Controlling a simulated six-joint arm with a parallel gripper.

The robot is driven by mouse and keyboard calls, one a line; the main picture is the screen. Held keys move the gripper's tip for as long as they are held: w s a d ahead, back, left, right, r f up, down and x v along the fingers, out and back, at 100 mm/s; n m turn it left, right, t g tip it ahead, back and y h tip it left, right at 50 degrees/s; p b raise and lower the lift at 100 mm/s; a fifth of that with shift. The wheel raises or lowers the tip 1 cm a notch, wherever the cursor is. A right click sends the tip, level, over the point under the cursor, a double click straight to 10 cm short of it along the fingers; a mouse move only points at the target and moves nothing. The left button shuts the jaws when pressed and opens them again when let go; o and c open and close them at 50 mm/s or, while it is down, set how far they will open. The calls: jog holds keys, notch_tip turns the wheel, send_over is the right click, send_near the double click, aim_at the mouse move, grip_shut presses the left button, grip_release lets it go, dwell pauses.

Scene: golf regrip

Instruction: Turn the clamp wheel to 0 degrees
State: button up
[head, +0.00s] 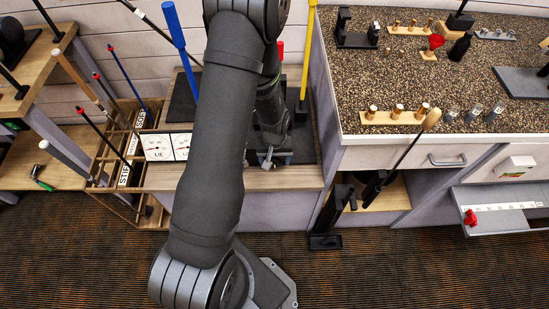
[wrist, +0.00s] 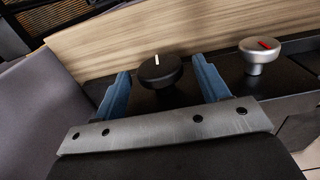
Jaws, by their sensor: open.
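Two round knobs stand on a dark fixture in the wrist view, and I cannot tell for certain which is the clamp wheel. A black knob (wrist: 160,72) with a white mark sits between the two blue fingers of my gripper (wrist: 162,88). The white mark points toward the top of the picture. The fingers are open on either side of it, with a gap visible at the left. A silver knob (wrist: 261,54) with a red mark stands to the right, outside the fingers. In the head view my arm hides most of the fixture.
Two white LIE gauges (head: 158,147) stand left of my arm on the wooden bench (head: 290,178). A blue shaft (head: 178,40) and a yellow shaft (head: 307,50) rise behind. A speckled counter (head: 470,90) with small parts is at right.

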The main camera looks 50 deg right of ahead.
jog(key=c, duration=1)
jog(key=shift+a+f+g+h, duration=0.1)
jog(key=shift+a+g+h, duration=0.25)
jog(key=shift+g+h, duration=0.5)
jog(key=shift+w+g+h, duration=0.1)
jog(key=shift+g+h, duration=0.15)
jog(key=shift+g, duration=0.1)
jog(key=o, duration=1)
jog(key=shift+w+d, duration=0.1)
jog(key=v, duration=1.7)
jog(key=shift+r, duration=0.3)
